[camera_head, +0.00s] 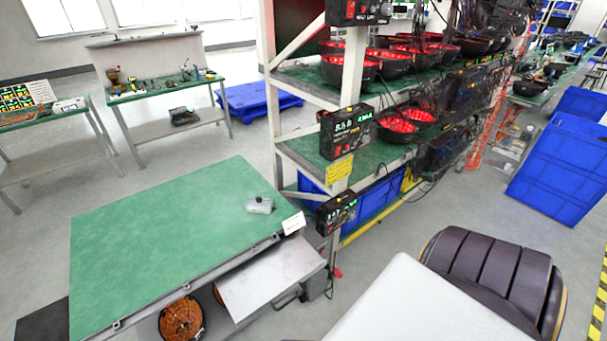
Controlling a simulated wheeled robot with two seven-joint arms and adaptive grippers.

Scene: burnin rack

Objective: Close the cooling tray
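A flat pale metal tray (268,279) sticks out from under the front edge of the green-topped table (165,235), toward the lower right. It looks like the cooling tray, and it is pulled out. A dark handle (288,298) shows at its front right edge. Its rear part is hidden beneath the tabletop. Neither of my grippers is in view, so nothing is seen touching the tray.
Orange-brown round items (182,318) show below the tabletop beside the tray. A rack (351,80) with red-lit bowls stands behind. Blue crates (560,170) stand farther right.

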